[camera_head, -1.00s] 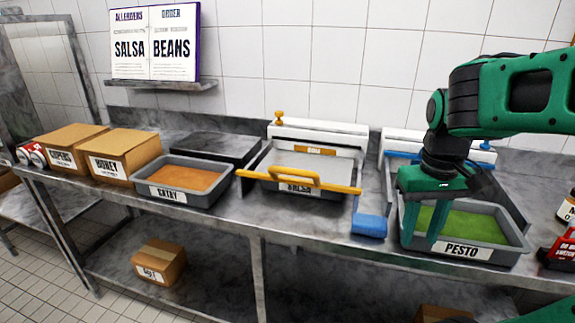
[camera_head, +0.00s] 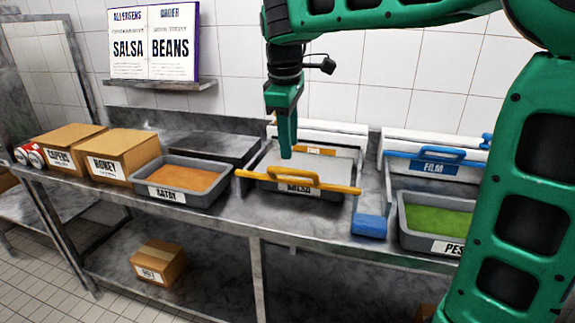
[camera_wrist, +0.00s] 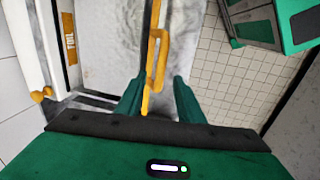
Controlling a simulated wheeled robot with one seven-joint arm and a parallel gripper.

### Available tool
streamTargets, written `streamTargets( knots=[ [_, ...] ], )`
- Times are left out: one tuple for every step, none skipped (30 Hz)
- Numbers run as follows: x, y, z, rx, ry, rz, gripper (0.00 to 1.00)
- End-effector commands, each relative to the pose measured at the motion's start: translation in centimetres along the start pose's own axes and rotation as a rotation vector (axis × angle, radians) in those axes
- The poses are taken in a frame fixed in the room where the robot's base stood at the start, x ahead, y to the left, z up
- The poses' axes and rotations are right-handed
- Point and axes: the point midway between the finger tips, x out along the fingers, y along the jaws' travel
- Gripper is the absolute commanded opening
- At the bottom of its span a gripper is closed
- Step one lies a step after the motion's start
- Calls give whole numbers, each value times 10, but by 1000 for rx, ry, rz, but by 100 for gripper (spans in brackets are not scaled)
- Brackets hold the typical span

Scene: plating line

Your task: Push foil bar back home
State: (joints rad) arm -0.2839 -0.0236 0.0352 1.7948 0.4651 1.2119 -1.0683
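The foil bar (camera_head: 330,186) is a yellow bar with a raised handle. It lies across the front of the salsa pan, away from the white foil dispenser (camera_head: 345,135) behind it. My gripper (camera_head: 286,155) points down above the pan, by the left part of the bar's handle. In the wrist view, my gripper (camera_wrist: 157,82) has its two fingers apart, with the foil bar (camera_wrist: 149,75) showing between them. Whether the fingers touch the bar cannot be told. The dispenser's orange foil label (camera_wrist: 69,38) shows at the wrist view's left.
The blue film bar (camera_head: 432,167) sits at the back, above the pesto pan (camera_head: 405,235). A blue block (camera_head: 369,226) stands at the counter's front edge. The satay pan (camera_head: 190,203) and cardboard boxes (camera_head: 118,150) are at the left. A wall shelf (camera_head: 165,87) holds an open book.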

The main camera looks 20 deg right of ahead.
Motion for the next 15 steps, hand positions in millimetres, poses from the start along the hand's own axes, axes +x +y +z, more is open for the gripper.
streamTargets(
  knots=[
    [11,0,1,1,-4,-3,34],
    [16,0,1,1,-3,-2,34],
    [23,-1,1,1,-2,-3,34],
    [29,-1,1,1,-3,-2,34],
    [34,-1,1,1,-3,-3,34],
    [40,-1,1,1,-2,-3,34],
    [45,-1,1,1,-2,-3,34],
    [49,-1,1,1,-2,-4,34],
    [54,0,0,2,-1,-2,34],
    [57,0,0,2,-2,-2,34],
    [60,-1,1,3,-2,-2,34],
    [63,-1,1,2,-1,-2,34],
    [65,0,0,2,0,-1,34],
    [66,0,0,1,0,-1,34],
    [68,0,0,1,0,-1,34]
  ],
)
